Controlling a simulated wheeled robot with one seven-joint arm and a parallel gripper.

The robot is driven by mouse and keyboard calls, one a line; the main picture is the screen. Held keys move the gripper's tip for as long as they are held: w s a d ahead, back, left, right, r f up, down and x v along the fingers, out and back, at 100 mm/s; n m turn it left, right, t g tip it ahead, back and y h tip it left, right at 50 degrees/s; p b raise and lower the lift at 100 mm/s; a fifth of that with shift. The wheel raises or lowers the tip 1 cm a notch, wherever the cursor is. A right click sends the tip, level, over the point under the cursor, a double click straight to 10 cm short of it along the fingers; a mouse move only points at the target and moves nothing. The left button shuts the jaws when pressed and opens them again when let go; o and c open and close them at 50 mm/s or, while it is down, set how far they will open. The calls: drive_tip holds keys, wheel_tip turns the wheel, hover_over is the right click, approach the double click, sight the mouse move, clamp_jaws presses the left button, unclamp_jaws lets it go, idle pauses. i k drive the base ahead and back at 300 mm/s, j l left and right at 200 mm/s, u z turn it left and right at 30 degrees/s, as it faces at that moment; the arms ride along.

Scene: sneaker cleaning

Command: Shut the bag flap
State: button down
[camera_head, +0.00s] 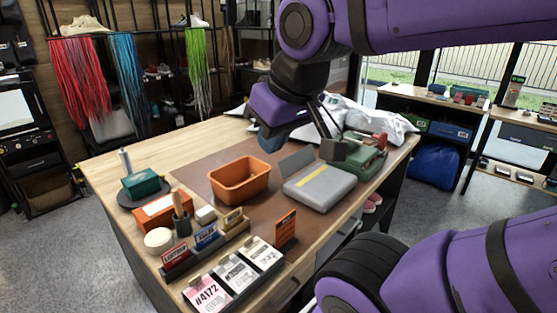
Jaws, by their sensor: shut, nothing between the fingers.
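A flat grey bag (318,190) with a yellow stripe lies on the brown mat, right of the middle of the table. A dark grey panel (296,160) stands up at its back left edge; it looks like the raised flap. My gripper (333,149) hangs over the back of the bag, with its dark fingers pointing down and right. It is shut and holds nothing. I cannot tell whether it touches the bag. The gripper hides part of what lies behind the bag.
An orange bin (240,181) stands left of the bag. A green case (362,158) is close behind at right, before a white crumpled cloth (375,122). Label stands, cards (236,275) and a brush holder (181,219) crowd the front. The back left tabletop is clear.

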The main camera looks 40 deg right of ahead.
sight(294, 164)
drive_tip(key=i+j+z, duration=0.15)
drive_tip(key=j+z, duration=0.2)
drive_tip(key=j, duration=0.45)
drive_tip(key=j+z, duration=0.4)
drive_tip(key=j, duration=0.4)
drive_tip(key=i+j+z, duration=0.1)
drive_tip(key=j+z, duration=0.15)
drive_tip(key=j, duration=0.3)
drive_tip(key=j+z, duration=0.3)
drive_tip(key=j, duration=0.25)
drive_tip(key=i+j+z, duration=0.25)
drive_tip(key=j, duration=0.2)
drive_tip(key=j+z, duration=0.25)
drive_tip(key=j, duration=0.15)
drive_tip(key=i+j+z, duration=0.2)
drive_tip(key=j, duration=0.3)
drive_tip(key=i+j+z, duration=0.15)
drive_tip(key=j, duration=0.2)
drive_tip(key=j+z, duration=0.2)
drive_tip(key=j, duration=0.1)
